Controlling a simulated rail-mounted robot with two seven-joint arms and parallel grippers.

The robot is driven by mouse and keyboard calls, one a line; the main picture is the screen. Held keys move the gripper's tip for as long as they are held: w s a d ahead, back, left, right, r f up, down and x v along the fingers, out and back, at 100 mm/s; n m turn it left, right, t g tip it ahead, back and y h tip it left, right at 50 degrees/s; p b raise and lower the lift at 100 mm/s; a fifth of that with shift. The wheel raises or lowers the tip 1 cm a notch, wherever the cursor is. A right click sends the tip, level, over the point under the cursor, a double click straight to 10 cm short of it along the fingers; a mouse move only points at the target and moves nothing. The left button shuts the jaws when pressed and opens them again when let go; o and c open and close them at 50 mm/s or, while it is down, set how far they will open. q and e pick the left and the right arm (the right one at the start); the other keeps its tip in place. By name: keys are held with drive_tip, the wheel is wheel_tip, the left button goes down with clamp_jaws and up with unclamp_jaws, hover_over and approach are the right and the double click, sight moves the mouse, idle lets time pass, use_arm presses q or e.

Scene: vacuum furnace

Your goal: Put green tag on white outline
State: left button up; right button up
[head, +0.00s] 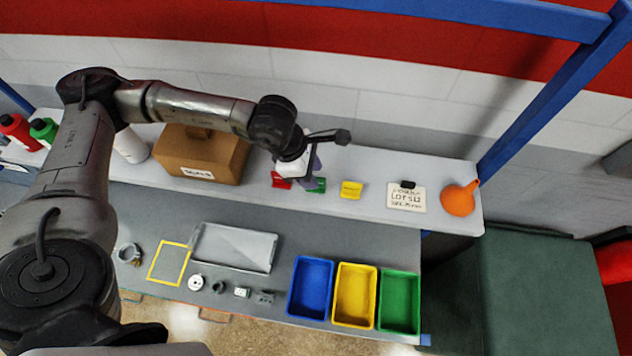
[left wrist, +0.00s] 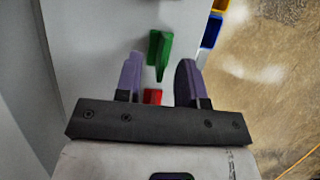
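The green tag (head: 319,185) stands on the upper shelf, partly hidden behind my left gripper (head: 312,172) in the head view. In the left wrist view the green tag (left wrist: 158,52) lies ahead of the gap between the purple fingertips (left wrist: 160,72). The left gripper is open, and I see nothing clamped in it. A red tag (head: 281,180) is just left of the green one; it also shows between the fingers in the left wrist view (left wrist: 152,97). A yellow tag (head: 350,190) stands to the right. I cannot make out a white outline. My right gripper is out of view.
The shelf (head: 372,211) also holds a cardboard box (head: 200,157), a white sign (head: 406,196) and an orange funnel (head: 459,199). On the lower bench are a yellow outline (head: 171,263), a grey tray (head: 235,248), small parts, and blue (head: 310,287), yellow (head: 354,295) and green bins (head: 399,301).

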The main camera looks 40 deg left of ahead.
use_arm(q)
drive_tip(key=shift+b+x, duration=0.3)
drive_tip(key=shift+x, duration=1.35)
drive_tip(key=shift+d, duration=0.1)
drive_tip(key=c, duration=0.6)
drive_tip(key=shift+r, duration=0.1)
